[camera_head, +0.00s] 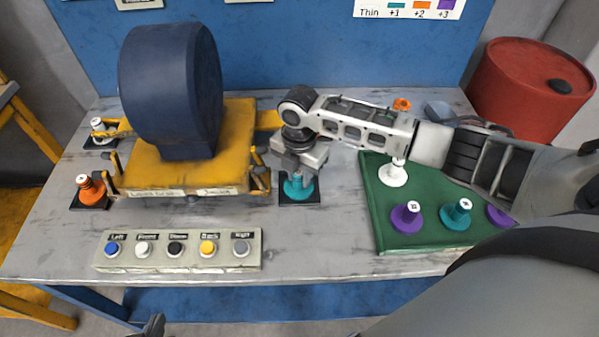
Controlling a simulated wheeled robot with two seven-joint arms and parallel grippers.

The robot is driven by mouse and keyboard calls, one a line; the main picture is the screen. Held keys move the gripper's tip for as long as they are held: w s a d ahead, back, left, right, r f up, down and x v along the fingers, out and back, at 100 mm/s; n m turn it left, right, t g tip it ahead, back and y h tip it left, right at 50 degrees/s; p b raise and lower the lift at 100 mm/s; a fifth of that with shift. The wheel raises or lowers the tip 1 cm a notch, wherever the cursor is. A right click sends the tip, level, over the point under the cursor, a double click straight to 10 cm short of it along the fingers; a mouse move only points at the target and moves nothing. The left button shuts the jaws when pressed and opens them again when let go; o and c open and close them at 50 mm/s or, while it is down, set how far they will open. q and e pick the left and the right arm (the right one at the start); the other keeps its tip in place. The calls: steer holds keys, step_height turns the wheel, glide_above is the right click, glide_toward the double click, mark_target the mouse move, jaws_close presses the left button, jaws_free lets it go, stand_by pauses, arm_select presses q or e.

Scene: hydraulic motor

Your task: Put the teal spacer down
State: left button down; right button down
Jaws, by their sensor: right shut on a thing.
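The teal spacer (298,189) is upright at the black square pad (300,202), just right of the yellow motor stand. My right gripper (298,172) comes down over it from above and is shut on its top, which the fingers hide. The spacer's wide base appears to be on or just above the pad; I cannot tell if they touch. A small dark tip at the bottom edge (154,326) looks like part of my left gripper; its fingers are mostly out of frame.
The yellow stand (240,125) carries a large dark blue motor (172,90). Orange (90,190) and white (101,128) spacers stand at its left. A button panel (180,262) lies in front. A green tray (385,225) with several spacers is at right, beside a red drum (530,85).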

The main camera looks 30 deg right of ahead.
mark_target(299, 171)
steer(key=shift+f, duration=0.15)
steer(key=c, duration=1.2)
jaws_free()
steer(key=shift+o, duration=0.2)
steer(key=shift+r, duration=0.6)
step_height(299, 171, up, 11)
steer(key=shift+p, duration=0.35)
